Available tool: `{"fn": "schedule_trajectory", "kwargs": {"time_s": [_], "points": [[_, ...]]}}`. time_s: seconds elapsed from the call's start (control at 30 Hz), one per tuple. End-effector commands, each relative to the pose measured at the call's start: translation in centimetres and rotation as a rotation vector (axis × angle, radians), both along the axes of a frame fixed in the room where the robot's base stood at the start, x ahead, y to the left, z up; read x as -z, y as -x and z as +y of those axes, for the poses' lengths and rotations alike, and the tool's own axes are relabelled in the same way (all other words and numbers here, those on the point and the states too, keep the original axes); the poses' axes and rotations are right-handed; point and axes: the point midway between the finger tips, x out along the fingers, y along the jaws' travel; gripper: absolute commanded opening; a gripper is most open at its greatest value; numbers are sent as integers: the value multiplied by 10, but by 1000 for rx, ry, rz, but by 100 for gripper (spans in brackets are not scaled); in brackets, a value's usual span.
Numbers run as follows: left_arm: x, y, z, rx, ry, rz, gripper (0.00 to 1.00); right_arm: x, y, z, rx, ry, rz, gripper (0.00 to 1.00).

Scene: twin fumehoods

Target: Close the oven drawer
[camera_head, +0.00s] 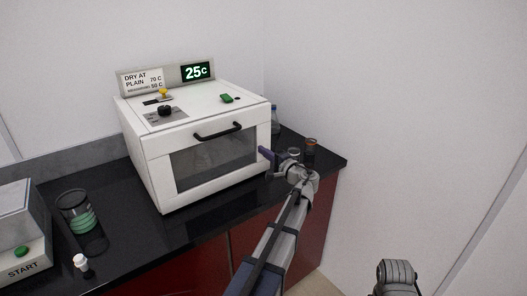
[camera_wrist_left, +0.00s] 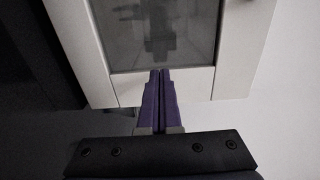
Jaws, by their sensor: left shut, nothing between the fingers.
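The white oven (camera_head: 185,115) stands on the black counter. Its drawer front (camera_head: 161,177) has a dark glass window (camera_head: 215,158) and a black handle (camera_head: 217,131) near the top. No clear gap shows between the drawer front and the oven body, but I cannot tell if it is fully flush. My left gripper (camera_head: 267,155) is shut and empty at the right side of the drawer front. In the left wrist view, the purple fingers of my left gripper (camera_wrist_left: 160,73) are together, overlapping the frame at the window's edge (camera_wrist_left: 160,35). Contact is unclear.
A glass with green bands (camera_head: 78,222) and a small white-capped bottle (camera_head: 82,264) stand on the counter (camera_head: 125,222) at left, by a START device (camera_head: 22,252). A blue bottle (camera_head: 275,121) and amber vial (camera_head: 310,148) stand right of the oven. A wall is behind.

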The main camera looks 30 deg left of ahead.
Motion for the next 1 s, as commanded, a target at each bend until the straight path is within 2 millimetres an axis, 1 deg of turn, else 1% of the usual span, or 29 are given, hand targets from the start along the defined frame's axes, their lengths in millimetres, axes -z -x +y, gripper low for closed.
{"fn": "schedule_trajectory", "kwargs": {"time_s": [0.03,0.1,0.4,0.53,0.7,1.0], "points": [[0,6,-5,1,0,0,0,0,0,0,0,0,0,83],[0,12,-12,1,0,0,0,0,0,0,1,0,0,83],[0,32,-65,2,0,0,0,0,0,0,0,0,0,83],[0,39,-83,1,0,0,0,0,0,0,0,0,0,83],[0,44,-95,0,0,0,0,0,0,0,0,0,0,83],[0,45,-99,-2,0,0,0,0,0,0,0,0,0,83]]}}
